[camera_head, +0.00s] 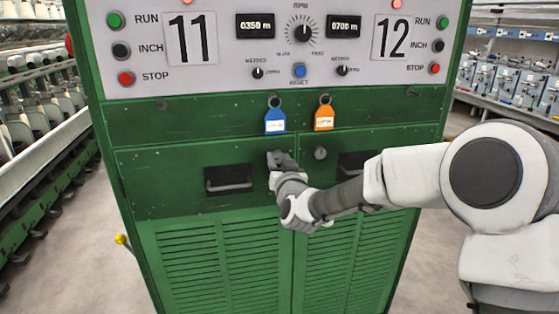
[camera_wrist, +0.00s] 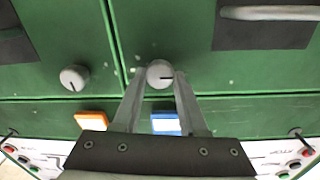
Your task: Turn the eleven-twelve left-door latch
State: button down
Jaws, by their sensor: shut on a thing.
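The left-door latch (camera_wrist: 160,73) is a round grey knob on the green door of the 11–12 cabinet. Its dark pointer line lies level in the wrist view. My gripper (camera_wrist: 159,82) has one finger on each side of the knob and is shut on it. In the head view my gripper (camera_head: 277,160) reaches the left door (camera_head: 160,165) from the right and hides most of this latch. The right-door latch (camera_head: 320,153) stands apart; in the wrist view this other knob (camera_wrist: 75,78) has its pointer line near upright. Both doors look closed.
A blue tag (camera_head: 275,121) and an orange tag (camera_head: 324,119) hang above the latches. Recessed handles (camera_head: 229,180) sit lower on the doors. The control panel (camera_head: 225,70) is above. A yellow-knobbed lever (camera_head: 121,240) sticks out at left. Floor is clear on both sides.

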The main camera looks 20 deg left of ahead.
jog(key=shift+f+m+b, duration=0.15)
jog(key=shift+m+b, duration=0.15)
jog(key=shift+b, duration=0.25)
dwell(0.5)
jog(key=m+b, duration=0.2)
jog(key=b, duration=0.1)
jog(key=shift+f+m, duration=0.15)
jog(key=shift+m, duration=0.25)
jog(key=m+b, duration=0.5)
jog(key=b, duration=0.1)
jog(key=shift+d, duration=0.1)
jog(key=m+b, duration=0.5)
jog(key=b, duration=0.1)
jog(key=shift+g, duration=0.4)
jog(key=m+b, duration=0.3)
jog(key=m, duration=0.1)
jog(key=shift+b, duration=0.3)
jog(key=shift+c, duration=2.3)
grip_release()
jog(key=shift+r, duration=0.2)
